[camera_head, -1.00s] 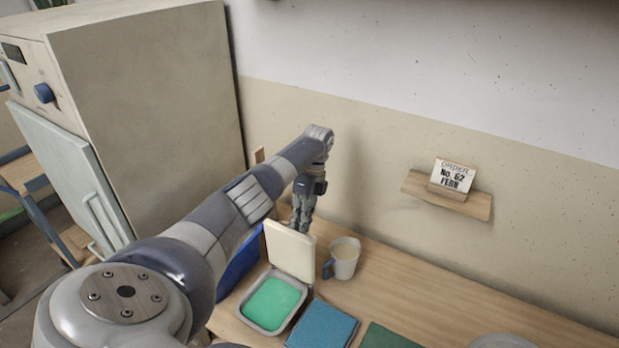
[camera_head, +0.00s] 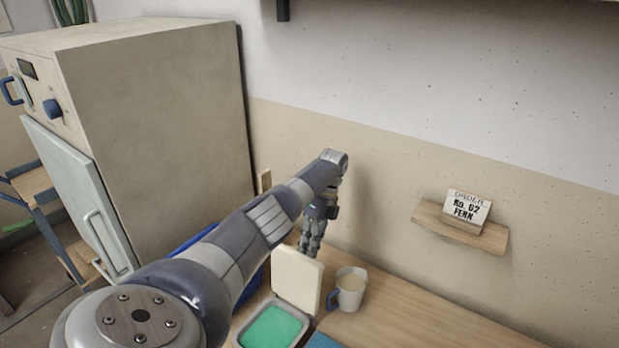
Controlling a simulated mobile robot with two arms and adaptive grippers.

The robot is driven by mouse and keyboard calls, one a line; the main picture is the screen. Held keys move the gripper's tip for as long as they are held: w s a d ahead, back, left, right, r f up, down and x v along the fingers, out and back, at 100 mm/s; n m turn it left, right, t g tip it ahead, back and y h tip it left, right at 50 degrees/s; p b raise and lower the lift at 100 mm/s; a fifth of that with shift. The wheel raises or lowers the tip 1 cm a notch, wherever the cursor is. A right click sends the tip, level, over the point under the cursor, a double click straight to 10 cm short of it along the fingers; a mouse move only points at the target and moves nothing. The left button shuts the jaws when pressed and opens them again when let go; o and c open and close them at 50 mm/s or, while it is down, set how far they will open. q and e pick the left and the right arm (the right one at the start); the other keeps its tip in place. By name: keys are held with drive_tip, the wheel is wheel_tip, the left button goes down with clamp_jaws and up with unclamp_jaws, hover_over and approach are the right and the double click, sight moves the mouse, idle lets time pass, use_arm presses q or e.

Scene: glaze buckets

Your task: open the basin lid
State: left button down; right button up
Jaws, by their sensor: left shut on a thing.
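The basin (camera_head: 302,334) stands on the table at the bottom of the view, with green glaze inside. Its cream lid (camera_head: 297,279) stands up, nearly upright, at the basin's far edge. My left gripper (camera_head: 309,246) points down just behind the lid's top edge, and its fingers are shut. The fingertips are partly hidden behind the lid, so the contact there cannot be seen clearly. My right gripper is not in view.
A cup (camera_head: 348,289) with a blue handle stands close to the right of the lid. A blue thing (camera_head: 196,239) is partly behind my arm. The wooden table (camera_head: 420,318) is clear to the right. A wall shelf (camera_head: 459,227) holds an order card (camera_head: 466,208). A large kiln-like cabinet (camera_head: 170,140) stands at left.

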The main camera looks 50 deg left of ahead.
use_arm(q)
drive_tip(key=c, duration=1.7)
unclamp_jaws()
drive_tip(key=shift+d+x, duration=0.25)
drive_tip(key=shift+x, duration=0.95)
drive_tip(key=shift+o, duration=0.2)
drive_tip(key=shift+w+a+r, duration=0.15)
drive_tip(key=shift+a+r, duration=0.05)
drive_tip(key=shift+r, duration=0.1)
wheel_tip(320, 180, up, 10)
drive_tip(key=shift+f, duration=0.25)
